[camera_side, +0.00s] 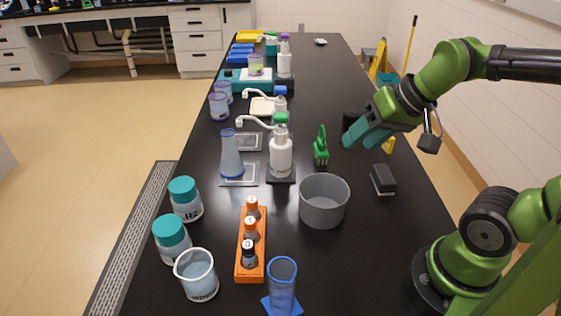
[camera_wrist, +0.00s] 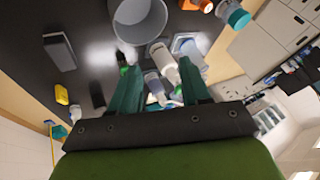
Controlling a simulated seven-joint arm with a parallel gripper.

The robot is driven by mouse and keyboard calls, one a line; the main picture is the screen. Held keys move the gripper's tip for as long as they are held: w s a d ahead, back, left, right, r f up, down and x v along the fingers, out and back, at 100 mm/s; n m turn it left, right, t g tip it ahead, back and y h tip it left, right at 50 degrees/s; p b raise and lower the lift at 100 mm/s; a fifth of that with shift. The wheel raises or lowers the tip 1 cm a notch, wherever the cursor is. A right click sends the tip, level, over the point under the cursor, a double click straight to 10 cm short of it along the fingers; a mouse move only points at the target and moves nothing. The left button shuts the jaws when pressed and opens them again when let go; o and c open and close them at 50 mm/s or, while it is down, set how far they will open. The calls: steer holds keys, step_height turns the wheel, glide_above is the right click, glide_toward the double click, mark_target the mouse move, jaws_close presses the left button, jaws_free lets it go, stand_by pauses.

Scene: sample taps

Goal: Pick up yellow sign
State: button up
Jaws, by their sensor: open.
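A small yellow piece (camera_side: 388,144), probably the sign, sits on the black bench near its right edge, partly hidden behind my gripper in the side view. It also shows as a yellow block (camera_wrist: 62,94) at the left of the wrist view. A larger yellow folding floor sign (camera_side: 378,62) stands on the floor beyond the bench's right side. My gripper (camera_side: 362,135) is above the bench, left of the small yellow piece. Its teal fingers are apart and empty, as the wrist view also shows (camera_wrist: 160,66).
A dark block (camera_side: 383,180), a grey pot (camera_side: 324,200) and a green clamp-like item (camera_side: 321,148) stand nearby. A white pump bottle (camera_side: 281,150) and a blue flask (camera_side: 231,156) are farther left. Bare bench lies around the dark block.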

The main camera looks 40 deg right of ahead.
steer(key=w+d+f+m+g+h, duration=0.15)
steer(key=w+d, duration=0.25)
steer(key=d, duration=0.4)
steer(key=w+d+f+m+g, duration=0.1)
steer(key=w+d+m, duration=0.15)
steer(key=d, duration=0.55)
steer(key=n+g, duration=0.3)
glide_above(388, 143)
step_height(388, 143, down, 4)
steer(key=shift+t+h, duration=0.35)
steer(key=shift+h, duration=0.1)
steer(key=f, duration=0.7)
steer(key=w+f, duration=0.1)
steer(key=f, duration=0.2)
steer(key=shift+d+f, duration=0.2)
steer(key=shift+d, duration=0.1)
steer(key=f, duration=0.4)
steer(key=shift+s+d+f, duration=0.15)
steer(key=shift+s+d, duration=0.1)
steer(key=shift+d, duration=0.05)
steer(key=shift+w+f, duration=0.1)
steer(key=shift+f, duration=0.4)
jaws_close()
